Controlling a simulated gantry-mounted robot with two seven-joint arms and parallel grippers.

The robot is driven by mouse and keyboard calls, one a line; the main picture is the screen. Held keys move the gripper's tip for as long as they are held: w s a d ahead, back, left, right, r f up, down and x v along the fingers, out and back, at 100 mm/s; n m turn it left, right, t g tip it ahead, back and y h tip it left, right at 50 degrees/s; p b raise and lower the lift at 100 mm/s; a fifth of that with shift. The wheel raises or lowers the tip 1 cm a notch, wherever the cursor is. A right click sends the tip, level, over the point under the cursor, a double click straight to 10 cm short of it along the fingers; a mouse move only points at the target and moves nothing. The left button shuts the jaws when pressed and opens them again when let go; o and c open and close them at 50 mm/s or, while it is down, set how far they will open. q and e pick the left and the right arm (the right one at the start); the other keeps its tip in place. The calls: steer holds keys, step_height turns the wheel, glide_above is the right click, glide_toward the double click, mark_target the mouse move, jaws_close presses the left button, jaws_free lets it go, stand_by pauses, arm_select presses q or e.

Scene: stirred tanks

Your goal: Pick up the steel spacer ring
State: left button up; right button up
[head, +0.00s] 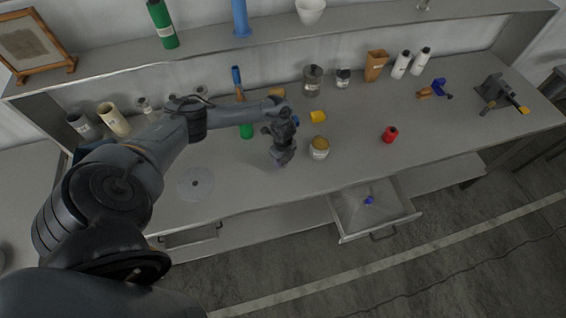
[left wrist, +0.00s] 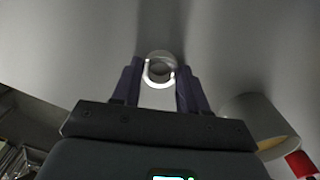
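The steel spacer ring (left wrist: 160,69) is a small, shiny pale ring between the two dark fingertips of my left gripper (left wrist: 160,82) in the left wrist view. It fills the narrow gap, and both fingers appear to touch its sides. In the head view my left gripper (head: 283,158) points down at the bench top, left of a yellow-labelled jar, and hides the ring. The fingertips look close to the bench surface. My right gripper is not in view.
A red can (head: 390,134) is farther right. A flat grey disc (head: 195,184) lies left. An open drawer (head: 372,212) juts from the bench front.

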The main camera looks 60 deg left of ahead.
arm_select(q)
steer(key=c, duration=0.6)
